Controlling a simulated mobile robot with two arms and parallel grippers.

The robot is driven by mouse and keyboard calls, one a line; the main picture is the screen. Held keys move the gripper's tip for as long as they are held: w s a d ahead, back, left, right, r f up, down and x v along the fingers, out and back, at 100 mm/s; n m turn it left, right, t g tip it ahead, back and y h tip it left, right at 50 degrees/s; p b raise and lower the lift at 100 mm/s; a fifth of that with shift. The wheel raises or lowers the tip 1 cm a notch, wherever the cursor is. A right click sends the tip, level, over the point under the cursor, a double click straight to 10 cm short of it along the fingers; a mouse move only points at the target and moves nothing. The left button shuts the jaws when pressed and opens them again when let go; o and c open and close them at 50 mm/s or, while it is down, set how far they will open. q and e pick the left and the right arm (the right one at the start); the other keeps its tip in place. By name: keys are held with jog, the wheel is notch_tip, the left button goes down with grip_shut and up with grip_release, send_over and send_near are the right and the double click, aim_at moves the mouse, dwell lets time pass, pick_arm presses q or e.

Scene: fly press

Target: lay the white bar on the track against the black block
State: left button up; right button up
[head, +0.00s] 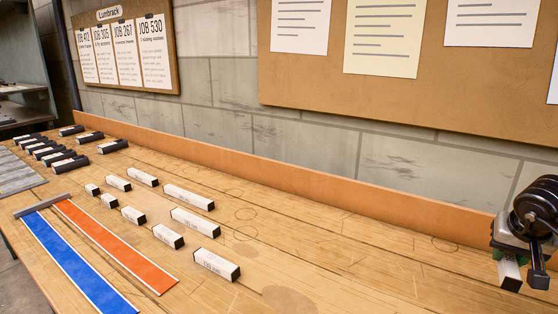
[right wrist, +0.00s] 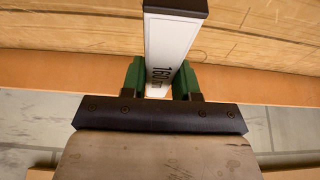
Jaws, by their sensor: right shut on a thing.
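My right gripper (head: 516,252) is at the far right of the head view. Its green fingers are shut on a white bar (head: 509,270) with a black end. In the right wrist view, the right gripper (right wrist: 160,82) grips this white bar (right wrist: 172,42), marked "160", between both fingers. The track shows as a blue strip (head: 75,258) and an orange strip (head: 115,243), side by side at lower left. A dark grey-black block (head: 42,206) lies across their far ends. Both strips look bare. The held bar is well to the right of them. My left gripper is not in view.
Several white bars with black ends, such as one long bar (head: 216,263), stand in rows between the strips and the wall. Dark blocks (head: 63,161) lie at far left beside a grey panel (head: 15,174). A wooden ledge (head: 290,181) runs along the wall. The right bench (head: 370,260) is clear.

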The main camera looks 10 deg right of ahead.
pick_arm(q)
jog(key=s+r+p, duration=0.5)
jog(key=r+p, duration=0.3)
jog(key=p, duration=0.3)
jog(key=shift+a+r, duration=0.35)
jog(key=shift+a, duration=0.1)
pick_arm(e)
jog(key=s+a+n+t+y, duration=0.1)
jog(key=a+n+y, duration=0.2)
jog(key=a, duration=2.9)
jog(key=n, duration=0.4)
jog(key=shift+n, duration=0.4)
